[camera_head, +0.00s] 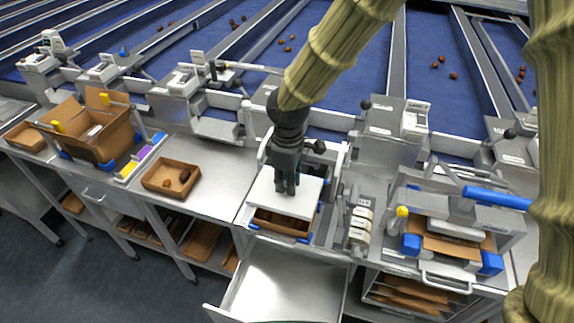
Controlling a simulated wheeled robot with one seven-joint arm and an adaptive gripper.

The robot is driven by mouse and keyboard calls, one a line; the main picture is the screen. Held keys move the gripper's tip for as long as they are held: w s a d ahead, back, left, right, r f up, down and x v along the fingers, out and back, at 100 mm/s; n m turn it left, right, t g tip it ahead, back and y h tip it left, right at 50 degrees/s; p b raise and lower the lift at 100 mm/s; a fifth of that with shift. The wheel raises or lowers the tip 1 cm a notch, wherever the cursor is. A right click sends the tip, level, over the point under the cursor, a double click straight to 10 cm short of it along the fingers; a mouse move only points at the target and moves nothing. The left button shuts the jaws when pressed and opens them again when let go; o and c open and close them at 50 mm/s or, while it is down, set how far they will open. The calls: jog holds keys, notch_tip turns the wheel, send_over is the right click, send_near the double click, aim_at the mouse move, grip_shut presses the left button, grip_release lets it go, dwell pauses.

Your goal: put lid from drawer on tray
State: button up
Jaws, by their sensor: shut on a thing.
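The lid is a flat white square panel (268,196) in the middle of the view. My gripper (288,190) points down from above and is shut on the lid near its far-middle part. The lid covers most of a brown tray (278,226), whose near part shows below the lid's front edge. I cannot tell whether the lid touches the tray or is slightly above it. The open drawer (285,285) juts out below the counter in front, and its visible inside is empty.
A small brown tray with dates (158,187) sits on the counter to the left, with an open cardboard box (95,130) farther left. A stand of label rolls (360,228) is close on the right. A blue-handled press (450,225) stands farther right.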

aim_at(288, 197)
jog(key=shift+s+f, duration=0.1)
jog(key=shift+s, duration=0.05)
jog(key=shift+f+b, duration=0.15)
jog(key=shift+b, duration=0.25)
notch_tip(288, 197, down, 2)
jog(key=shift+a+b, duration=0.15)
jog(key=shift+b, duration=0.65)
jog(key=shift+f+b, duration=0.85)
jog(key=shift+f, duration=0.05)
jog(key=shift+f+b, duration=0.3)
jog(key=shift+f, duration=0.6)
jog(key=shift+f+p, duration=0.1)
jog(key=shift+p, duration=0.4)
jog(key=shift+f, duration=0.7)
dwell(0.4)
jog(key=o, duration=1)
jog(key=shift+c, duration=0.2)
